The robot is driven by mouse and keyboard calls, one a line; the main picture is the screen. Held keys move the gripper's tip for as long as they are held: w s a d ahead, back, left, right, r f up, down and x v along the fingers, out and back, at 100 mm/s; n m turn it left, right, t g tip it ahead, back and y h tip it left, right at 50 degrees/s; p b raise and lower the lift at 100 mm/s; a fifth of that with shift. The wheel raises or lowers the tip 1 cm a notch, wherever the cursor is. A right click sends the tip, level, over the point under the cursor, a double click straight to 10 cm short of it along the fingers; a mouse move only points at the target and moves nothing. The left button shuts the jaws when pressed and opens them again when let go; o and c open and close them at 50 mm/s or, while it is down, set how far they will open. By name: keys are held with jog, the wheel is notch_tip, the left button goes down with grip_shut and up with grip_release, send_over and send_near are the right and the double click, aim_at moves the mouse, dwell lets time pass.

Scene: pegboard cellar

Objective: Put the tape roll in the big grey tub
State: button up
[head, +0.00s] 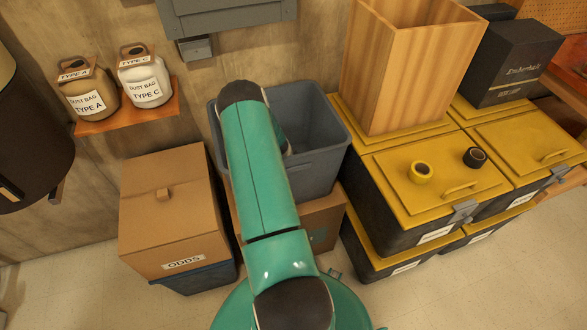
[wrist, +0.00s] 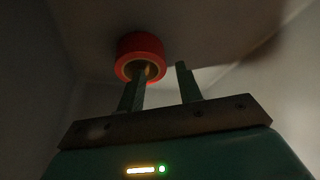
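The big grey tub (head: 318,165) stands behind my arm in the head view, on a brown cardboard box. My arm reaches down into it, and the gripper is hidden there. In the wrist view my gripper (wrist: 162,69) has its two fingers apart. A red tape roll (wrist: 140,47) is at the fingertips, its hole facing the camera. The left finger overlaps the hole; I cannot tell if it is inside it. The right finger stands clear of the roll. Dim, pale surfaces like the tub's inside surround them. The red roll is not visible in the head view.
A tall wooden bin (head: 405,75) stands close to the tub's right. A cardboard box (head: 170,215) is at left, below a shelf (head: 125,115) with dust bags.

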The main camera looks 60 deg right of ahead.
jog(key=v, duration=0.9)
jog(key=shift+a+r, duration=0.2)
jog(key=shift+r, duration=0.15)
jog(key=shift+w, duration=0.1)
jog(key=w+a+r+n+t, duration=0.1)
jog(key=w+a+r+n, duration=0.25)
jog(key=a+r, duration=0.5)
jog(key=w+a+r+n+t+y, duration=0.1)
jog(key=w+a+r+n, duration=0.1)
jog(key=w+a+r, duration=0.6)
jog(key=w+a+r+n+t, duration=0.1)
jog(key=a+r+n+t, duration=0.1)
jog(key=a+r, duration=0.65)
jog(key=s+a+r+n+t+y, duration=0.1)
jog(key=s+a+r+n, duration=0.15)
jog(key=a+r, duration=0.5)
jog(key=s+a+r+n+t+y, duration=0.1)
jog(key=s+a+r+n, duration=0.1)
jog(key=a+r+n, duration=0.4)
jog(key=s+a+r+n+y, duration=0.1)
jog(key=s+a+r+n, duration=0.3)
jog(key=s+a, duration=0.6)
jog(key=a, duration=0.3)
jog(key=shift+s+r+n+t, duration=0.2)
jog(key=shift+s+n+t, duration=0.1)
jog(key=shift+s+n, duration=0.1)
jog(key=shift+d, duration=0.15)
